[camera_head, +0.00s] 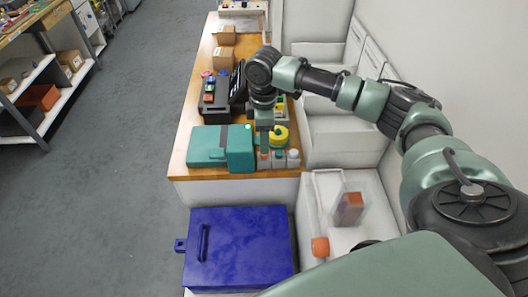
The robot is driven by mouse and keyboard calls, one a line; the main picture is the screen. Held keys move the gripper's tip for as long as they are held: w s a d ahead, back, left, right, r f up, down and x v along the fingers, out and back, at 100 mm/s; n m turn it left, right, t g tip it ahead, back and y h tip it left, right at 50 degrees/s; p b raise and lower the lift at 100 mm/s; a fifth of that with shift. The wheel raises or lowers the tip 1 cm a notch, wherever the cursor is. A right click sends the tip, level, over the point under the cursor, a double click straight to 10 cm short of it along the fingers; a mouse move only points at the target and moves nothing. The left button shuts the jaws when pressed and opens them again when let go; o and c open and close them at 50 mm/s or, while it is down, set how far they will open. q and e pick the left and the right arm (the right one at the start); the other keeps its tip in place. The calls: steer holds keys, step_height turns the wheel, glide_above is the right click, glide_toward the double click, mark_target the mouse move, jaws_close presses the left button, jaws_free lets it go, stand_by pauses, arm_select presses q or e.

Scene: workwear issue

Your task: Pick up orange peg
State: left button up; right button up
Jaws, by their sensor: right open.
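My right gripper (264,138) points down over the front right of the wooden table, its fingers open. Just below and beside it stands a row of small blocks or pegs. One with an orange-red face (278,157) is in the middle, close to the fingertips. Another reddish one (263,160) is partly hidden by the gripper. I cannot tell for certain which is the orange peg, or whether a finger touches one. An orange rounded piece (320,247) lies apart on the white surface at the lower right. My left gripper is not in view.
A teal case (206,146) stands left of the gripper, and a yellow round item (279,135) right of it. A black tray (215,108) with coloured pieces is behind. Cardboard boxes (223,58) stand farther back. A blue lidded box (240,247) is in front.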

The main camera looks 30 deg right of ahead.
mark_target(264, 158)
steer(key=shift+s+a+f+p, duration=0.1)
steer(key=shift+s+f+p, duration=0.1)
steer(key=shift+f+p, duration=0.3)
steer(key=shift+s+f+p, duration=0.15)
steer(key=shift+f+p, duration=0.1)
steer(key=shift+f, duration=0.3)
step_height(264, 158, down, 2)
steer(key=shift+w+f, duration=0.15)
steer(key=shift+f, duration=0.3)
steer(key=c, duration=0.3)
jaws_close()
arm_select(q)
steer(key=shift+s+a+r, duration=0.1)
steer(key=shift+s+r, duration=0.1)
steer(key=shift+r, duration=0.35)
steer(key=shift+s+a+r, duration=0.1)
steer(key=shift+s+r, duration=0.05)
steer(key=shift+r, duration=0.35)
